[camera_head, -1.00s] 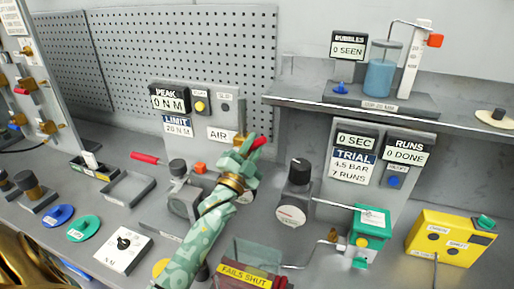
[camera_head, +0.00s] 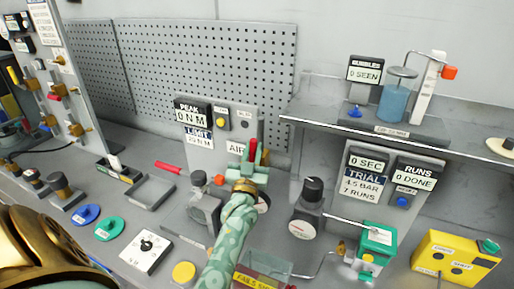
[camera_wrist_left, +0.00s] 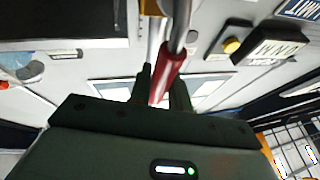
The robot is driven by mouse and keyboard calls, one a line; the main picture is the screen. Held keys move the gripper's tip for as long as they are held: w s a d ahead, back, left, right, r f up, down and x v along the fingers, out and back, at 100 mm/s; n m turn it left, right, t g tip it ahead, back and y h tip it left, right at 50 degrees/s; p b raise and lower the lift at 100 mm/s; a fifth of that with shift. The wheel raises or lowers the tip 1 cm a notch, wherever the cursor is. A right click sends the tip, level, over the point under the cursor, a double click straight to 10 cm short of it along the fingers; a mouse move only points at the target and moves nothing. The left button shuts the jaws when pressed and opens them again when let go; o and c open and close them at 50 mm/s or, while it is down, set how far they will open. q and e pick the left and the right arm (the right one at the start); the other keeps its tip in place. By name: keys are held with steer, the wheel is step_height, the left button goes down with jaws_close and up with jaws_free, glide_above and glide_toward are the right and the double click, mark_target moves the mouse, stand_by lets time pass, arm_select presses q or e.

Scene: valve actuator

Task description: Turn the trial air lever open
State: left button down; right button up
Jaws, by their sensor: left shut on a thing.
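The air lever is a red handle (camera_head: 253,151) in front of the grey panel with the AIR label (camera_head: 235,148). It points roughly upright in the head view. My left gripper (camera_head: 249,162), pale green, is shut around this handle. In the left wrist view the red handle (camera_wrist_left: 168,72) runs between the two dark fingers of the left gripper (camera_wrist_left: 163,88). The lever's pivot is mostly hidden behind the gripper. My right gripper is not in view.
The PEAK display (camera_head: 192,111) reads 0 N M. The trial panel (camera_head: 362,182) shows 0 SEC, 4.5 BAR and 7 RUNS. A black-knobbed regulator (camera_head: 312,190) stands right of my gripper. A green box (camera_head: 378,236) and yellow box (camera_head: 452,258) stand further right.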

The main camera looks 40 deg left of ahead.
arm_select(q)
steer(key=shift+a+f+n+g+y, duration=0.1)
steer(key=shift+a+n+g+y, duration=0.2)
steer(key=shift+n, duration=0.2)
steer(key=c, duration=1.3)
jaws_free()
